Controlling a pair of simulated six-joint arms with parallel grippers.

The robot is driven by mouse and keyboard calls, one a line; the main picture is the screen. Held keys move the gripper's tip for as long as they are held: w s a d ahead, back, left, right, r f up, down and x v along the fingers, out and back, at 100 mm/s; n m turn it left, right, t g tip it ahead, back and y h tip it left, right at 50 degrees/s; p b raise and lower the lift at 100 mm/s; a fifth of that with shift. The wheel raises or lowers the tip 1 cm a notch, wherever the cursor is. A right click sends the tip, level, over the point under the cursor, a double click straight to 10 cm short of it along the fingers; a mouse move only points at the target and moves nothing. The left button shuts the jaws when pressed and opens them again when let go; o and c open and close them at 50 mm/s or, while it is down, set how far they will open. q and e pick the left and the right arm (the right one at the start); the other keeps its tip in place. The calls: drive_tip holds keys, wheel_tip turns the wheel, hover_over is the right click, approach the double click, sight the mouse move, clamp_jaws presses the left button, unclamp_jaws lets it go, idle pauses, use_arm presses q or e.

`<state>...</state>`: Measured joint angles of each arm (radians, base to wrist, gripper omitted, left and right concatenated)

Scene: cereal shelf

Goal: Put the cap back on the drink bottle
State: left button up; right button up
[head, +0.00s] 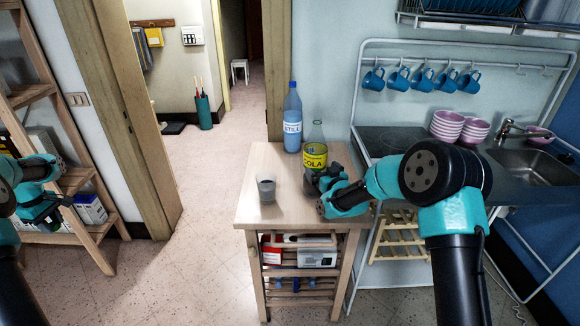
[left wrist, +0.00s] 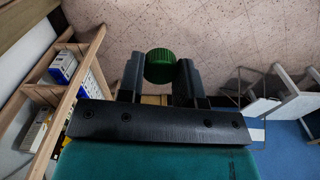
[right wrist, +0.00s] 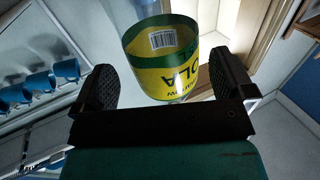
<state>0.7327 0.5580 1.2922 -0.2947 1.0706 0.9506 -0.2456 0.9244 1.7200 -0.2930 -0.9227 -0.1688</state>
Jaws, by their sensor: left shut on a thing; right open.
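The drink bottle (head: 315,156), clear with a yellow and green "COLA" label, stands upright on the small wooden table. No cap shows on its neck. My right gripper (head: 318,180) is open at the near side of the bottle. In the right wrist view, the bottle's label (right wrist: 162,65) shows between the two open fingers (right wrist: 162,82), with no finger seen touching it. My left gripper (head: 60,208) is far to the left, beside the wooden shelf. In the left wrist view, it (left wrist: 158,75) is shut on the green cap (left wrist: 159,66). The cap cannot be made out in the head view.
A blue "STILL" bottle (head: 292,118) stands behind and left of the cola bottle. A glass (head: 266,189) stands on the wooden table (head: 258,215) at left. The wooden shelf (head: 35,95) with boxes (head: 91,209) is near my left arm. Open floor lies between shelf and table.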

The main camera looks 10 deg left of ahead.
drive_tip(key=shift+x, duration=2.5)
drive_tip(key=shift+s, duration=0.1)
drive_tip(key=shift+c, duration=0.4)
drive_tip(key=shift+r, duration=0.15)
drive_tip(key=c, duration=1)
drive_tip(key=shift+r, duration=0.1)
